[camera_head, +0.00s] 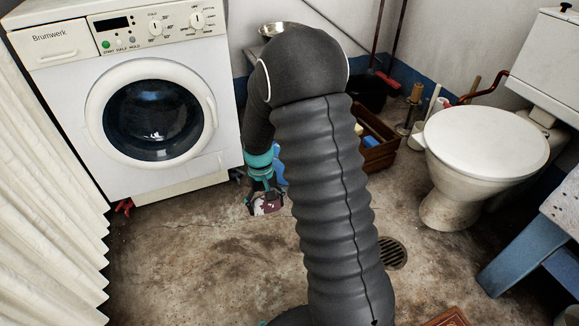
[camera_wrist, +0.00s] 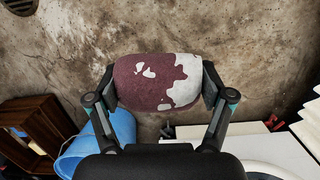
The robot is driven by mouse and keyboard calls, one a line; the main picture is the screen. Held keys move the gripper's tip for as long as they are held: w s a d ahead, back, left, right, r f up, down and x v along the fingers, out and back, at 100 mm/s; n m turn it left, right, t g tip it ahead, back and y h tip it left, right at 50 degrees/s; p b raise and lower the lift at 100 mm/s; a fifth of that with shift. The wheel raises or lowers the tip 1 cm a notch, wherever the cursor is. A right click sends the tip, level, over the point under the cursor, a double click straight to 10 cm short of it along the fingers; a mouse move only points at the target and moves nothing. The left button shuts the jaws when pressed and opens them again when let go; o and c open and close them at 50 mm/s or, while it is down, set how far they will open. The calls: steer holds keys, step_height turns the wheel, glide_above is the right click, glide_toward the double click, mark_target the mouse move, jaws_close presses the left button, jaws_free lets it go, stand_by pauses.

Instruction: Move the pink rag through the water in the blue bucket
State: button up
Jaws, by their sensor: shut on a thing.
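The pink rag (camera_wrist: 140,86) is a dark pink, rounded bundle with white patches. In the wrist view it sits between the fingertips of my gripper (camera_wrist: 158,88), which is shut on it from both sides. In the head view the rag (camera_head: 268,205) hangs low in front of the washing machine, under my gripper (camera_head: 263,200). The blue bucket (camera_wrist: 84,152) shows at the lower left of the wrist view, apart from the rag and partly hidden by my gripper. Only a sliver of the bucket (camera_head: 280,172) shows beside my arm in the head view. Its water is not visible.
A washing machine (camera_head: 215,120) stands behind the rag. A brown wooden crate (camera_head: 380,150) stands to the right, partly behind my arm. A toilet (camera_head: 480,145) is farther right, and a floor drain (camera_head: 393,253) lies nearer. The floor at front left is clear.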

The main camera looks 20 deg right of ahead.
steer(key=shift+w, duration=0.1)
steer(key=w, duration=0.2)
steer(key=w+d, duration=0.1)
steer(key=w+p, duration=0.1)
steer(key=w, duration=0.1)
steer(key=shift+w+d, duration=0.25)
steer(key=shift+w, duration=0.1)
steer(key=shift+s+a, duration=0.25)
steer(key=shift+s, duration=0.75)
steer(key=shift+s+a, duration=0.25)
steer(key=shift+s, duration=0.7)
steer(key=shift+s+a, duration=0.25)
steer(key=shift+s, duration=0.75)
steer(key=w+d, duration=0.1)
steer(key=w, duration=0.5)
steer(key=shift+d, duration=0.25)
